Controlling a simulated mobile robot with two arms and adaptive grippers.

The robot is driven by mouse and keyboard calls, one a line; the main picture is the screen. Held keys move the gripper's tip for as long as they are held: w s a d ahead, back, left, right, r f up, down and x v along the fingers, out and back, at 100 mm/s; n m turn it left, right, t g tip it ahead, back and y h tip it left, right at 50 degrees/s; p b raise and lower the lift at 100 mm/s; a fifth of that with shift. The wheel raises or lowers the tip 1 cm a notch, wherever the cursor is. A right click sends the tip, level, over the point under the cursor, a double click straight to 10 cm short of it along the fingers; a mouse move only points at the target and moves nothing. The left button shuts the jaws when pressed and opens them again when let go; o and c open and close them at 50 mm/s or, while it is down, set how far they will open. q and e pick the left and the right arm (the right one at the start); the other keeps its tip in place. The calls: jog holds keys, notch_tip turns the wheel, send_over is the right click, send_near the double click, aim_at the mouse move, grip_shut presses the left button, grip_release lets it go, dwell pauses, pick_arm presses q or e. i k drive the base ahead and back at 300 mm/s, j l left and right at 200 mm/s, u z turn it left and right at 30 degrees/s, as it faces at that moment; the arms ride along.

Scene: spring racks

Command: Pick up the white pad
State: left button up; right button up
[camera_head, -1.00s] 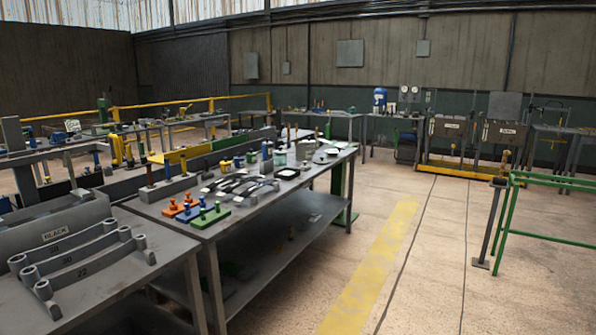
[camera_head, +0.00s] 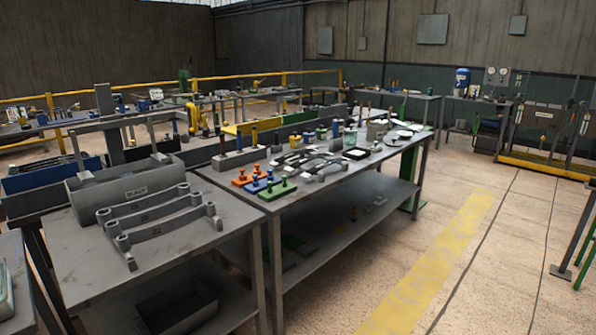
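A small white, flat piece with a dark border (camera_head: 356,153) lies on the middle grey workbench (camera_head: 222,177), right of several curved metal parts (camera_head: 312,163). It looks like the white pad, but it is too small to be sure. Another pale flat item (camera_head: 408,126) lies near the bench's far right end. Neither of my grippers is in view.
Orange (camera_head: 250,175), blue and green (camera_head: 277,189) pieces with knobs stand at the bench's near side. A nearer bench holds curved grey bars (camera_head: 160,216) and a labelled grey box (camera_head: 118,192). Open floor with a yellow stripe (camera_head: 430,270) lies to the right.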

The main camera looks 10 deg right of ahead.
aim_at(375, 148)
jog(key=i+l+z, duration=0.35)
jog(key=i, duration=0.15)
jog(key=i+l+z, duration=0.2)
jog(key=i+z, duration=0.15)
jog(key=i, duration=0.2)
jog(key=i+z, duration=0.35)
jog(key=i, duration=0.2)
